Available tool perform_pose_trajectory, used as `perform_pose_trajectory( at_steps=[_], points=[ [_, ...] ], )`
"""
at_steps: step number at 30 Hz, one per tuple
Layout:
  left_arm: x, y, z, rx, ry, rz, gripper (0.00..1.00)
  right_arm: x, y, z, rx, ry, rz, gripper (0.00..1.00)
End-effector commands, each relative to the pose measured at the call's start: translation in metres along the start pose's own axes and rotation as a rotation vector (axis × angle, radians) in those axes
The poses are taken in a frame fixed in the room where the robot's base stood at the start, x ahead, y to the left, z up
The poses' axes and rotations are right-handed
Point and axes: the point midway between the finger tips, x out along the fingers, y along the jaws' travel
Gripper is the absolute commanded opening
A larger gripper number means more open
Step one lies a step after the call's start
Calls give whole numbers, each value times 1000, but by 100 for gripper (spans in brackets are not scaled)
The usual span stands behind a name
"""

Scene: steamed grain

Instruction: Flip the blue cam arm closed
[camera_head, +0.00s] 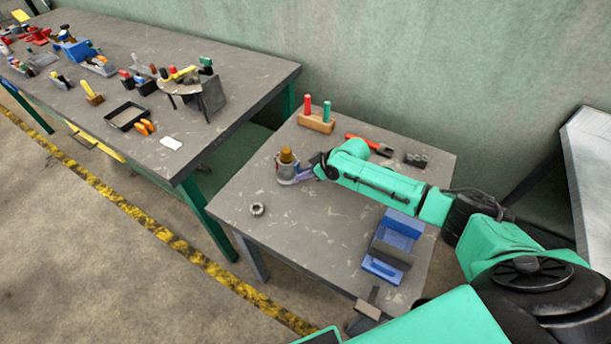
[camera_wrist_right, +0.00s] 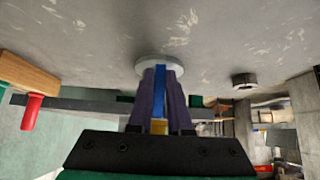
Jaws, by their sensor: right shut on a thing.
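My right gripper (camera_head: 303,170) reaches in from the right to a small grey round-based device (camera_head: 286,177) with a brown top, near the small table's left back edge. In the right wrist view, the purple fingers (camera_wrist_right: 160,98) are shut on an upright blue strip, the blue cam arm (camera_wrist_right: 159,104). It stands over a pale grey round base (camera_wrist_right: 160,67) on the table. An orange-brown piece (camera_wrist_right: 159,127) shows between the fingers. The fingers hide most of the device and the cam arm's sides. My left gripper does not show.
A metal nut (camera_head: 257,209) lies left on the small table. A wooden block with red and green pegs (camera_head: 316,123) stands behind. A blue-and-grey fixture (camera_head: 398,230) sits at the right front. A larger cluttered table (camera_head: 225,75) stands left. The table's middle is clear.

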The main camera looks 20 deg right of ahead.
Motion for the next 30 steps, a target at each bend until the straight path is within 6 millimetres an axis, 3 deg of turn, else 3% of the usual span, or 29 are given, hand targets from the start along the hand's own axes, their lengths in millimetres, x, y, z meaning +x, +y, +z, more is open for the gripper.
perform_pose_trajectory(
  at_steps=[1,10,11,12,13,23,26,30],
  points=[
    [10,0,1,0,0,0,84,5,1,4,1,32,1,0],
    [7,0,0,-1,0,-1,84,1,1,-1,0,57,3,0],
    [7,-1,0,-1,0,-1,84,1,1,-1,0,57,3,25],
    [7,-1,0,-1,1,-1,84,1,1,-1,0,56,3,40],
    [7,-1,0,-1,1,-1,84,1,1,-1,0,56,3,48],
    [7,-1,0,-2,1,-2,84,0,1,-1,0,55,3,48],
    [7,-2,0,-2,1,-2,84,-8,2,0,-1,55,4,48],
    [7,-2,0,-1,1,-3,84,-36,2,3,-3,52,5,48]
  ],
)
